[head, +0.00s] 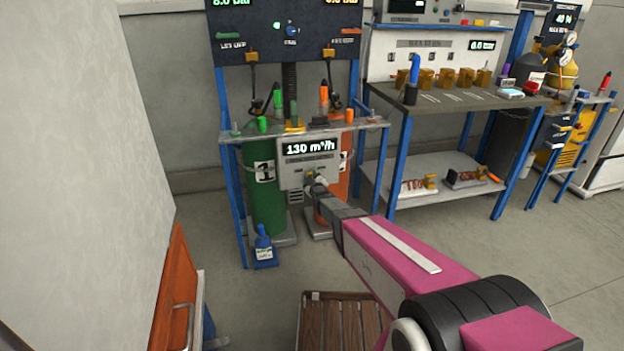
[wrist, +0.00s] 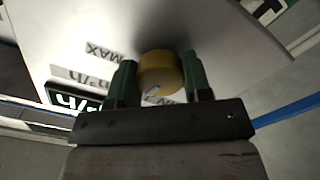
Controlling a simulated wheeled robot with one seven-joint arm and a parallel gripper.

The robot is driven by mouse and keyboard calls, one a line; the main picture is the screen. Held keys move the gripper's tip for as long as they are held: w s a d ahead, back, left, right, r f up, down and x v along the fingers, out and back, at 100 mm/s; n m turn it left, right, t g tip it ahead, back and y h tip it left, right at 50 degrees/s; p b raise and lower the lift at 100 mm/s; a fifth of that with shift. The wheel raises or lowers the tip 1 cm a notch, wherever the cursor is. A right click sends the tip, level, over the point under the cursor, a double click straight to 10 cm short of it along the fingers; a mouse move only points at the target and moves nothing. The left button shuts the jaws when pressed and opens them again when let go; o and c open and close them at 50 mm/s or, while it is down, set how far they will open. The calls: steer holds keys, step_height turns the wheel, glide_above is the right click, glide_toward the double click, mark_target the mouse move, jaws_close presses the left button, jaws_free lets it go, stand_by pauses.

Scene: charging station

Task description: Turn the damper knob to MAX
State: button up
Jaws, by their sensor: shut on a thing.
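The damper knob (wrist: 160,74) is a round yellow knob on a light grey panel in the wrist view. My gripper (wrist: 160,82) has its two green fingers on either side of the knob and is shut on it. A MAX label (wrist: 100,50) lies left of the knob, and a partly hidden label shows beside the right finger. In the head view my gripper (head: 315,182) reaches the front of the grey damper box (head: 298,158), whose display reads 130 m³/h. The knob is mostly hidden there.
A green cylinder (head: 263,190) marked 1 and an orange cylinder (head: 341,175) stand behind the box. A blue bottle (head: 264,248) stands on the floor. A workbench (head: 450,100) is at right, an orange cabinet (head: 172,290) at left.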

steer(key=m, duration=0.5)
steer(key=shift+m, duration=0.3)
steer(key=m, duration=0.5)
stand_by(0.4)
steer(key=o, duration=0.9)
steer(key=v, duration=1.1)
